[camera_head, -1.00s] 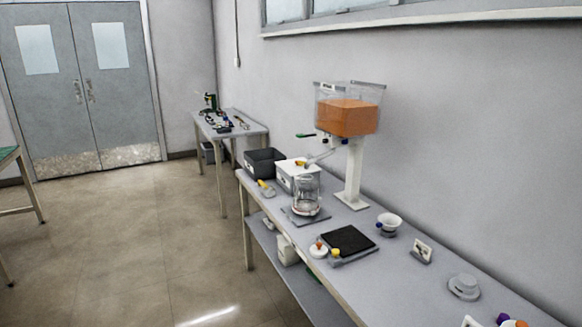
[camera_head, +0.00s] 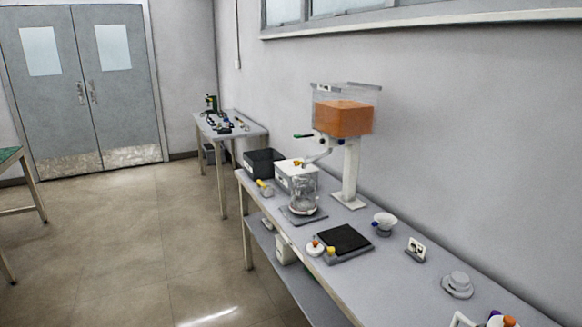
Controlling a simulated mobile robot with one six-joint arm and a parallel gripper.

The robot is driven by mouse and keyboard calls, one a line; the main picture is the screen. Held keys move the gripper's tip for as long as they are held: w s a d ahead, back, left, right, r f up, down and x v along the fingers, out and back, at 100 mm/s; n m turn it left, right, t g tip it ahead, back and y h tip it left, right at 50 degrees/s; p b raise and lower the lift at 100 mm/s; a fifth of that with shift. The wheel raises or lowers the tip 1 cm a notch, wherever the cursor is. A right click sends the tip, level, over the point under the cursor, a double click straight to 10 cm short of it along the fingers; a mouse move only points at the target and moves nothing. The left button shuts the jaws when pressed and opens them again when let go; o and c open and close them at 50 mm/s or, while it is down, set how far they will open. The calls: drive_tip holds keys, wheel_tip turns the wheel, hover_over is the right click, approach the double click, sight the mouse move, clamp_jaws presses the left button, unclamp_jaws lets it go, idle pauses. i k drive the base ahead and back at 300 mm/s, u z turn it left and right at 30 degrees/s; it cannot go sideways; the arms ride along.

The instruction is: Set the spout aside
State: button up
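A pale, angled tube (camera_head: 318,157) below the hopper looks like the spout. It slopes down to the left from the hopper's underside, over the glass jar (camera_head: 304,195). The clear hopper (camera_head: 344,112) holds orange material and stands on a white post (camera_head: 349,175). The jar stands upright on a grey plate (camera_head: 316,218). Whether the tube is fixed to the hopper is too small to tell.
A black tray (camera_head: 262,160) and a white box (camera_head: 286,178) stand behind the jar. A black-topped scale (camera_head: 344,241), a white bowl (camera_head: 384,223) and a round grey lid-like piece (camera_head: 457,283) lie along the bench (camera_head: 395,290). Bare bench shows between them.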

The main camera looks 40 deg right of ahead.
sight(304, 164)
drive_tip(key=z, duration=0.05)
drive_tip(key=i, duration=1)
drive_tip(key=u, duration=0.05)
